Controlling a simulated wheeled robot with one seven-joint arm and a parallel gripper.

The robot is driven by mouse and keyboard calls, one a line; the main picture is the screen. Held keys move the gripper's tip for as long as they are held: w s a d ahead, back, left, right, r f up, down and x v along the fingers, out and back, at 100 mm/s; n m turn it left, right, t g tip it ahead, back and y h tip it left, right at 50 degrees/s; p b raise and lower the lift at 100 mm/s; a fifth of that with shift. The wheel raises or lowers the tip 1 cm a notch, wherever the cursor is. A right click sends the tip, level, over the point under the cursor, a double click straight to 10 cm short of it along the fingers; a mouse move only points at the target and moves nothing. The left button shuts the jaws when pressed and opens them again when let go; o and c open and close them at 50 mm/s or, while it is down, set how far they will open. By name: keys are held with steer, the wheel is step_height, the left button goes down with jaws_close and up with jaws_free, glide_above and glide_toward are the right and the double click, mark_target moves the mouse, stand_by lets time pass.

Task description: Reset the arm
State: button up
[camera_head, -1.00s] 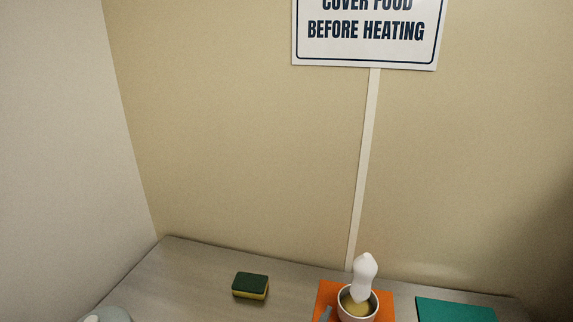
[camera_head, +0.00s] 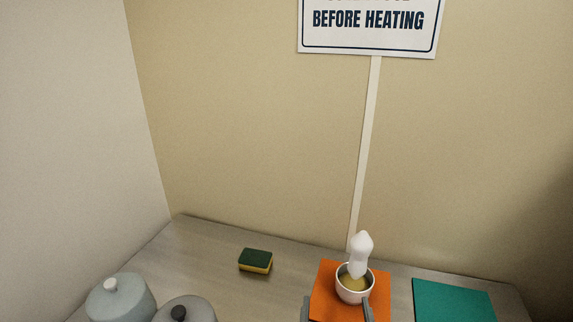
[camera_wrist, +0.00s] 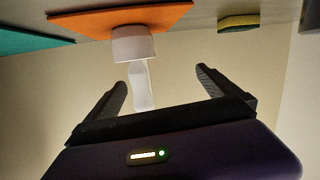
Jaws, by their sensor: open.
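My gripper (camera_head: 337,300) shows at the bottom edge of the head view, its two dark fingers apart over the near part of the orange mat (camera_head: 323,292). In the wrist view my gripper (camera_wrist: 162,78) is open, with nothing between its fingers. A small white cup (camera_head: 354,296) with a yellowish inside stands on the mat, and a white rounded, upright object (camera_head: 360,254) rises from it. The wrist view shows the cup (camera_wrist: 133,44) upside down, just beyond the fingers.
A green and yellow sponge (camera_head: 255,261) lies left of the mat; a teal mat (camera_head: 452,302) lies right. Two grey lidded pots (camera_head: 120,300) (camera_head: 186,311) stand at the near left. A sign (camera_head: 368,22) on a pole rises behind. Bare counter (camera_head: 205,250) lies around the sponge.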

steer(key=s+y, duration=0.1)
steer(key=s+n, duration=0.1)
steer(key=s, duration=0.1)
steer(key=s+f+n+y, duration=0.1)
steer(key=s, duration=0.1)
steer(key=shift+a+t+y, duration=0.3)
steer(key=shift+a, duration=0.1)
steer(key=s+d, duration=0.3)
steer(key=s, duration=0.8)
steer(key=s+d+r+m, duration=0.1)
steer(key=s+d, duration=0.3)
steer(key=s, duration=0.6)
steer(key=s+d+r+g, duration=0.1)
steer(key=s+d, duration=0.2)
steer(key=s, duration=0.8)
steer(key=shift+s+d+m, duration=0.3)
steer(key=shift+d, duration=0.05)
